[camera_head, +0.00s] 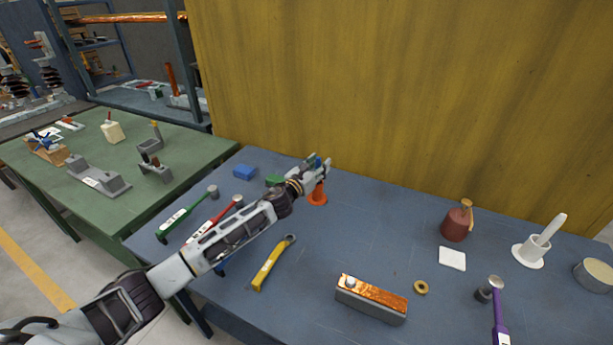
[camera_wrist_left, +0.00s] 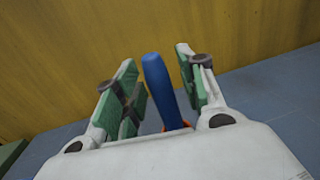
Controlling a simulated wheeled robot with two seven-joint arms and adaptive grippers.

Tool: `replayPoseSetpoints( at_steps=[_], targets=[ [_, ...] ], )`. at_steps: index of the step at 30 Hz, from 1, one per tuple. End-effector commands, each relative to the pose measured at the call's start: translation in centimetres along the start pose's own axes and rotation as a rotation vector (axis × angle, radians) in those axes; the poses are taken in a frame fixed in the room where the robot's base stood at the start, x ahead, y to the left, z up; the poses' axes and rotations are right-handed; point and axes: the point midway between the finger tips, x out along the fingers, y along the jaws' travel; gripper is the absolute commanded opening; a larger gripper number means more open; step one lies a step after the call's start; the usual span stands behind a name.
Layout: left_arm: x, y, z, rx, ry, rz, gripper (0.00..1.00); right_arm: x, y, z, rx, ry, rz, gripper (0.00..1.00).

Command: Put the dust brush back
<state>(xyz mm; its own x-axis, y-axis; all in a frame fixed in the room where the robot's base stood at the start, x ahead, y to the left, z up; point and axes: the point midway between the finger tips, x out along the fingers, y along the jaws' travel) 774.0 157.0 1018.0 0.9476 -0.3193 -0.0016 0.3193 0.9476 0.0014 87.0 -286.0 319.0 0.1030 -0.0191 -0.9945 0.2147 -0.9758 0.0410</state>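A blue handle (camera_wrist_left: 160,88) rises between the fingers of my left gripper (camera_wrist_left: 162,85) in the left wrist view, with a bit of orange at its base. In the head view my left gripper (camera_head: 318,166) is at the back of the blue-grey table, right above an orange flared piece (camera_head: 317,195) standing there. The handle looks like the dust brush's, but its bristles are hidden. The green-padded fingers are apart on either side of the handle, with gaps showing. A white holder (camera_head: 530,254) with a white upright handle (camera_head: 551,229) stands at the right. My right gripper is out of view.
The table also holds a yellow-handled tool (camera_head: 268,266), a copper-topped block (camera_head: 371,300), a dark red bottle (camera_head: 457,222), a purple-handled tool (camera_head: 500,318) and a blue block (camera_head: 244,173). A yellow wall (camera_head: 400,90) stands behind.

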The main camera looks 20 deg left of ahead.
Motion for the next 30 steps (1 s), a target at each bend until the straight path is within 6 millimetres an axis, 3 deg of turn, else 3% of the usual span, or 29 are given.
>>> replayPoseSetpoints(
  at_steps=[8, 30],
  targets=[
    [-1.7, 0.1, 0.1, 0.001, 0.000, 0.001, 0.40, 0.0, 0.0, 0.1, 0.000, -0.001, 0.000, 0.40],
    [-8.9, 0.0, 0.0, 0.000, 0.001, 0.000, 0.40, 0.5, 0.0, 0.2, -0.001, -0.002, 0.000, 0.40]
  ],
)
